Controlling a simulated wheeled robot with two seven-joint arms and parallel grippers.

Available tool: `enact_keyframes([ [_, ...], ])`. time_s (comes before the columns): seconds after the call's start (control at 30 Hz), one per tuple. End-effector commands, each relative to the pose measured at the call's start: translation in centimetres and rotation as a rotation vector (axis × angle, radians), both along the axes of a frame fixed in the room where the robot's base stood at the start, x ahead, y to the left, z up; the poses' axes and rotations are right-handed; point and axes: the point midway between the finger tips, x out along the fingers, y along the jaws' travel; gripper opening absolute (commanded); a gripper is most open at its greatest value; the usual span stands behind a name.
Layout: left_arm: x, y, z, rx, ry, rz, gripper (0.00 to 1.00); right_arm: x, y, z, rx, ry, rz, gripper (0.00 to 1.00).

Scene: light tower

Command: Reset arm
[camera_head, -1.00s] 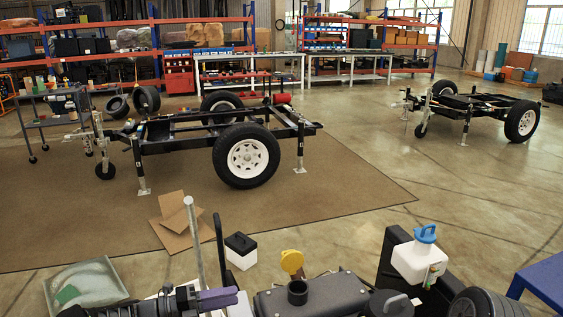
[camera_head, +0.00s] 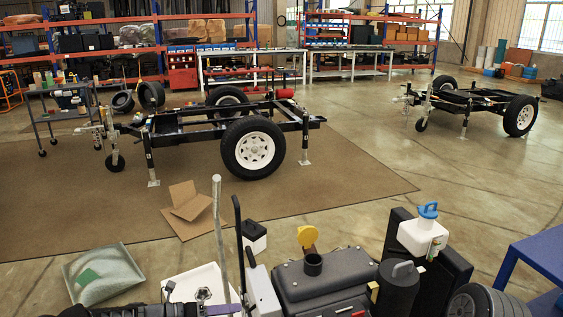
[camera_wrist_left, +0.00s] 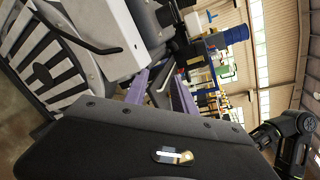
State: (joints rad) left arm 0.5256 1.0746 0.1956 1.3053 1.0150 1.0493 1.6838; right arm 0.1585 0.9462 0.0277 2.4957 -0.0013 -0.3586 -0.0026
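The light tower's dark tank body (camera_head: 330,278) with a yellow cap (camera_head: 307,237) fills the bottom of the head view. A grey pole (camera_head: 219,235) and a black lever (camera_head: 240,245) stand left of it. My left gripper (camera_head: 221,309) shows only in part at the bottom edge, with a purple finger left of the tank. In the left wrist view its two purple fingers (camera_wrist_left: 162,92) are spread apart, and I see nothing clamped between them. A dark panel with a metal latch (camera_wrist_left: 172,156) lies close in front of that camera. My right gripper is not in view.
A white jug with a blue cap (camera_head: 420,234) and a blue table (camera_head: 540,258) are at the right.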

Motion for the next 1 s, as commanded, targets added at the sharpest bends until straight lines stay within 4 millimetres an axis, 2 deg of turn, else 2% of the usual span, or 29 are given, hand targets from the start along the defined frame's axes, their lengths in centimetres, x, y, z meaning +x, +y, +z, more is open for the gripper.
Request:
enact_keyframes([
  [0.17,-3.4,-0.6,-7.0,0.308,-0.17,-0.118,0.32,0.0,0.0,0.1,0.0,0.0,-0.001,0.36],
  [0.27,-7.3,-1.1,-11.7,0.55,-0.326,-0.293,0.32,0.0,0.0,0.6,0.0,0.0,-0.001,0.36],
  [0.33,-11.4,-1.5,-14.9,0.745,-0.492,-0.509,0.32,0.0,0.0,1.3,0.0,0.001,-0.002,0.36],
  [0.43,-18.1,-1.8,-17.7,0.973,-0.802,-0.908,0.32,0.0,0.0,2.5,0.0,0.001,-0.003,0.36],
  [0.53,-24.7,-2.6,-17.5,1.092,-1.19,-1.34,0.32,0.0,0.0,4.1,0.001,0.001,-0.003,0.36],
  [0.6,-28.6,-3.7,-15.9,1.097,-1.445,-1.57,0.32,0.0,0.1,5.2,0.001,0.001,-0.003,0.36],
  [0.7,-33.5,-5.6,-13.2,1.038,-1.688,-1.744,0.32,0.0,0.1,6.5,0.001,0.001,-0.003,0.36],
  [0.73,-34.6,-6.0,-12.6,1.017,-1.717,-1.763,0.32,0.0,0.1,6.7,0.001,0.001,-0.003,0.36],
  [0.8,-36.7,-6.6,-11.4,0.959,-1.754,-1.794,0.32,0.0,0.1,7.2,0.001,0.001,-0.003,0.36],
  [0.87,-37.8,-7.0,-10.4,0.93,-1.77,-1.814,0.32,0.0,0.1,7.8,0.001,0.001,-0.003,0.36],
  [1.0,-37.3,-7.5,-10.0,0.93,-1.794,-1.829,0.32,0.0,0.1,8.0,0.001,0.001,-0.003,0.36],
])
